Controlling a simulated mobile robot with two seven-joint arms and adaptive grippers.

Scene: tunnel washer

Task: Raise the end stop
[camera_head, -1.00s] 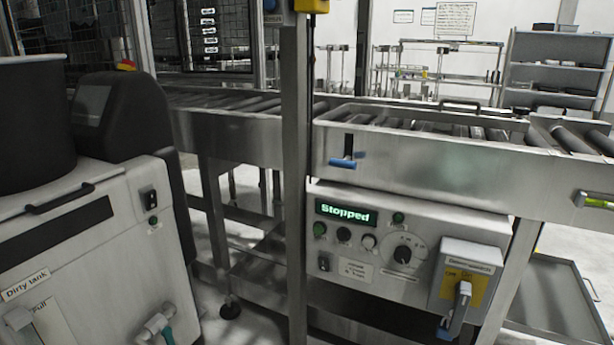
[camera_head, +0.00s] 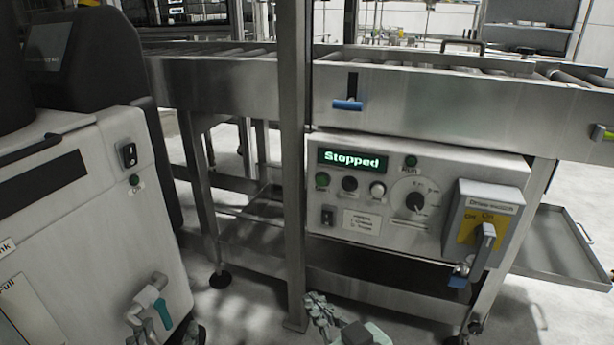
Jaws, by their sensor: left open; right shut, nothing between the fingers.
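A blue handle (camera_head: 348,104), which looks like the end stop's lever, sits at the lower end of a dark vertical slot (camera_head: 352,83) in the conveyor's steel side. The stop itself behind the side wall cannot be made out. My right gripper (camera_head: 320,312) is at the bottom edge, shut and empty, well below the handle and below the control box. My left gripper (camera_head: 194,333) barely shows at the bottom edge, further left. It is open, far from the handle, and mostly cut off.
A steel post (camera_head: 292,180) stands just left of the handle. Below the handle, a control box (camera_head: 340,205) with a "Stopped" display carries knobs and a drive isolator (camera_head: 484,232). A white dirty-tank machine (camera_head: 85,215) fills the left. The conveyor front around the handle is clear.

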